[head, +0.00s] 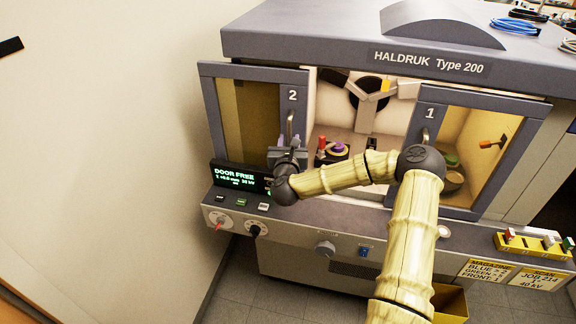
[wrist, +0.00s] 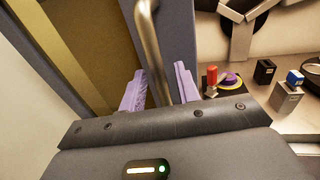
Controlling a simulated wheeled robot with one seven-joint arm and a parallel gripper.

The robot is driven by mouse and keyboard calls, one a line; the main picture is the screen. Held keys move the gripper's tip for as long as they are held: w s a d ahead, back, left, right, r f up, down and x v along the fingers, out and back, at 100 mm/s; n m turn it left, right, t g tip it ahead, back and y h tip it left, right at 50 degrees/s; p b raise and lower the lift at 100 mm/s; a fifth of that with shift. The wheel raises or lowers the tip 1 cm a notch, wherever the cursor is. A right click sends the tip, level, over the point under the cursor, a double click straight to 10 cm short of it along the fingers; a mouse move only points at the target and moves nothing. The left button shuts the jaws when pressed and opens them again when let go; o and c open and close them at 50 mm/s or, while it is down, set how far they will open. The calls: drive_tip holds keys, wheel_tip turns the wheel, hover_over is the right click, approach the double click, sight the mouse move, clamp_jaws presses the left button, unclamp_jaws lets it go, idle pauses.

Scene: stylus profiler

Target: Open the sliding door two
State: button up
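Sliding door two (head: 292,119), a grey-framed panel with a yellowish window and a "2", stands at the left of the machine front. Its left edge sticks out past the housing's side, and an opening shows between it and door one (head: 425,138). Door two's upright metal bar handle (head: 290,122) is on its right frame. My gripper (head: 289,146) is at this handle. In the wrist view, the handle (wrist: 150,40) runs down between the two purple fingers (wrist: 160,88), which stand apart with some gap around the bar. The handle's lower end is hidden behind my gripper's body.
Inside the opening are a red-topped post and purple knob (head: 338,148) and a dark round mechanism (head: 368,92). A display reading "DOOR FREE" (head: 236,178) sits below door two. A pale wall (head: 110,150) is at the left, with floor between it and the machine.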

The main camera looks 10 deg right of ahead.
drive_tip(key=b+v, duration=0.4)
drive_tip(key=v, duration=1.2)
drive_tip(key=s+a+f+n+g+y, duration=0.25)
drive_tip(key=a+f+n+y, duration=0.3)
drive_tip(key=n, duration=0.65)
drive_tip(key=s+a+f+n+g+y, duration=0.1)
drive_tip(key=a+f+n+g+y, duration=0.4)
drive_tip(key=n, duration=0.8)
drive_tip(key=s+d+r+n+g+h, duration=0.2)
drive_tip(key=s+d+n+g, duration=0.1)
drive_tip(key=s+d+n, duration=0.3)
drive_tip(key=s+d+r+n+g+h, duration=0.1)
drive_tip(key=s+d+n+g+h, duration=0.2)
drive_tip(key=s+n, duration=0.5)
drive_tip(key=s+d+g, duration=0.1)
drive_tip(key=s+d, duration=0.1)
drive_tip(key=shift+d+r, duration=0.35)
drive_tip(key=shift+d, duration=0.05)
